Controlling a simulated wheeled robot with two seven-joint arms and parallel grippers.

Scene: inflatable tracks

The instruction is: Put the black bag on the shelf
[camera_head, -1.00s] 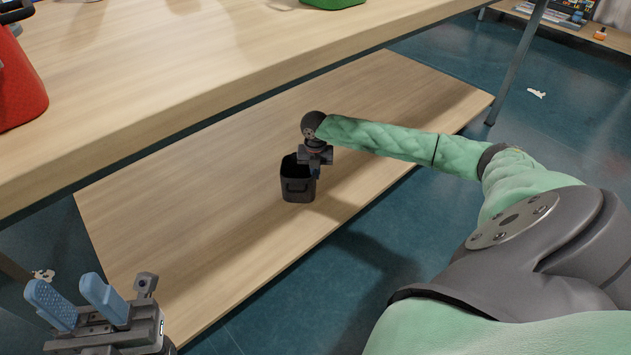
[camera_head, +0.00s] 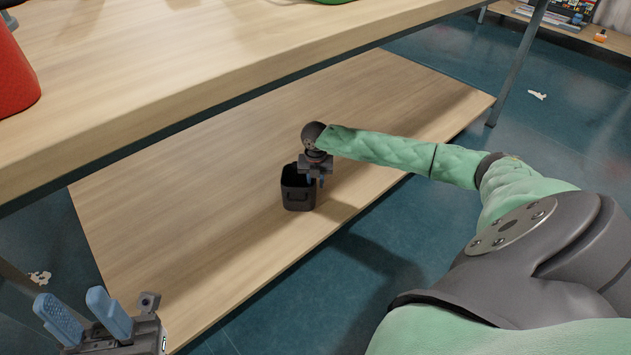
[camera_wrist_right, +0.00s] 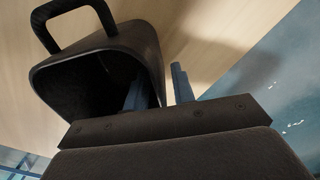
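The black bag (camera_head: 298,195), an open-topped box shape with a handle, stands upright on the lower wooden board (camera_head: 220,215), near its front edge. My right gripper (camera_head: 315,181) is at the bag's right rim, pointing down. In the right wrist view the bag (camera_wrist_right: 95,75) shows its open mouth and loop handle. One blue finger of the right gripper (camera_wrist_right: 158,92) is inside the mouth and the other is outside, with the side wall between them. A gap shows beside the outer finger. My left gripper (camera_head: 80,318) is open and empty at the lower left.
A wooden upper board (camera_head: 200,60) spans above the back of the lower board. A red bag (camera_head: 15,75) and part of a green object (camera_head: 335,1) stand on it. A metal leg (camera_head: 518,65) is at right. The lower board is otherwise clear.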

